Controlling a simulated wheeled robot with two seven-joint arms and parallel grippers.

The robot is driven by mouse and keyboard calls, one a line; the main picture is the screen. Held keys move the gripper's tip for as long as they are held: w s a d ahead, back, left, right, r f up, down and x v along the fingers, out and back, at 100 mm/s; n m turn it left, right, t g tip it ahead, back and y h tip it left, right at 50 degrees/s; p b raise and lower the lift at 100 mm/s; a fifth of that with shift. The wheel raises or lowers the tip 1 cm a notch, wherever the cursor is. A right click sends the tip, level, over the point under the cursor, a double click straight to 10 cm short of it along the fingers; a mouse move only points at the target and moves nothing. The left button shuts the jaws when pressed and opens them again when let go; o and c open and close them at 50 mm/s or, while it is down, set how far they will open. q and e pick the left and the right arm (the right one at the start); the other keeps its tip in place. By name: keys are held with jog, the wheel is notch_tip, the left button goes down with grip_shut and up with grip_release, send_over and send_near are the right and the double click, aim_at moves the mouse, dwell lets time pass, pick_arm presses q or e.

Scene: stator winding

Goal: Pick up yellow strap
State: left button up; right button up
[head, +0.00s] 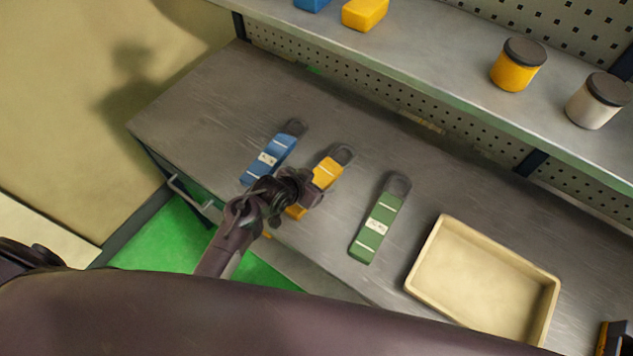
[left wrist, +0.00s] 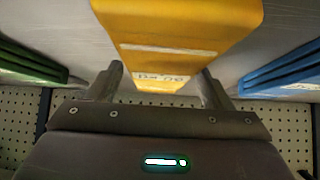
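The yellow strap (head: 328,172) lies on the grey workbench between a blue strap (head: 270,158) and a green strap (head: 379,222). It has a dark buckle end pointing away from me. My left gripper (head: 306,187) is over the strap's near half and hides part of it. In the left wrist view, the yellow strap (left wrist: 178,40) runs between the two fingers of the left gripper (left wrist: 162,85). The fingers are apart, one on each side of the strap, with gaps visible. My right gripper is not clearly seen.
An empty beige tray (head: 436,232) stands on the bench at the right. A shelf behind holds a yellow box (head: 365,13), a yellow jar (head: 517,66) and a white jar (head: 597,102). The bench's left end is clear.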

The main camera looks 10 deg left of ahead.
pick_arm(q)
jog(key=c, duration=1.1)
jog(key=shift+r, duration=0.1)
